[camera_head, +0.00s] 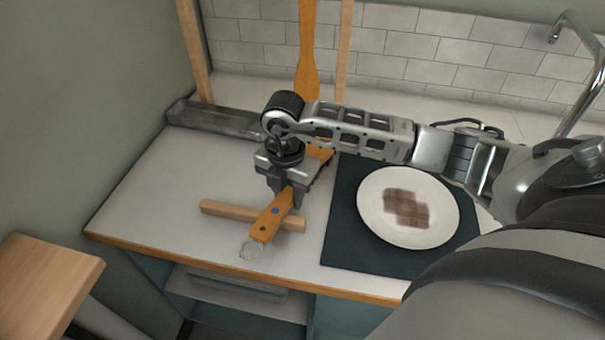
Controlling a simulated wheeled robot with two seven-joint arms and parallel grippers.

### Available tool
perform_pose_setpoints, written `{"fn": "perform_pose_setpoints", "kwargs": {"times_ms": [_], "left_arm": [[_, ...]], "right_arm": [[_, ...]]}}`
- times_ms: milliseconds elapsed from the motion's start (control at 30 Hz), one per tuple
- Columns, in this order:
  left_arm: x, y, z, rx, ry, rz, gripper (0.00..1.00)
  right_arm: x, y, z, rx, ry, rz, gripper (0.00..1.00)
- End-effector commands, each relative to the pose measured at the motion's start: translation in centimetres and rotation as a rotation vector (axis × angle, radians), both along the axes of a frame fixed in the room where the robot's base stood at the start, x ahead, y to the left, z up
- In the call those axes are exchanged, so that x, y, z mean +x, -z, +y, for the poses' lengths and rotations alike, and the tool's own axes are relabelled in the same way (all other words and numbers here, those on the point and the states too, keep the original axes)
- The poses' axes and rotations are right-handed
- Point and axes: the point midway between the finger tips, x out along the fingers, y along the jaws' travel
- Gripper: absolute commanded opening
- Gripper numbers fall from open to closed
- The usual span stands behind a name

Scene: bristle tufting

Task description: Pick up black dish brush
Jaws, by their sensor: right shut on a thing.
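My right gripper (284,190) points down over the worktop and is shut on an orange-brown wooden handle (266,221). The handle has a blue dot, a dark dot and a thin wire loop (251,249) at its near end. It lies slantwise over a light wooden strip (222,209); whether it touches the strip I cannot tell. More orange wood (320,153) shows behind the gripper. The gripper hides the middle, and no black brush head or bristles can be made out for certain. My left gripper is out of view.
A white plate (375,226) with brown smears sits on a dark mat (343,246) at right. A grey trough (213,120) and upright wooden posts (196,50) stand at the back left. A tap (577,75) is at the far right. The worktop's left part (155,190) is clear.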

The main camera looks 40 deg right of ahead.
Motion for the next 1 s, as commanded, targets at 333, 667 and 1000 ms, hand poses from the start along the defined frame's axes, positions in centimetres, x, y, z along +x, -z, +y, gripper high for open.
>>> {"fn": "perform_pose_setpoints", "kwargs": {"times_ms": [333,667,1000], "left_arm": [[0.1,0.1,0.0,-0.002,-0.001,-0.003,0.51],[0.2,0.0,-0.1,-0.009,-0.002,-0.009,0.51],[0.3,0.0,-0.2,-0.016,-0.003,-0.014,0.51]], "right_arm": [[0.1,-0.9,0.0,-0.001,-0.001,-0.004,0.06],[-2.6,-6.8,1.2,0.0,-0.005,-0.008,0.06],[-9.8,-11.6,4.3,0.0,-0.005,-0.004,0.06]]}}
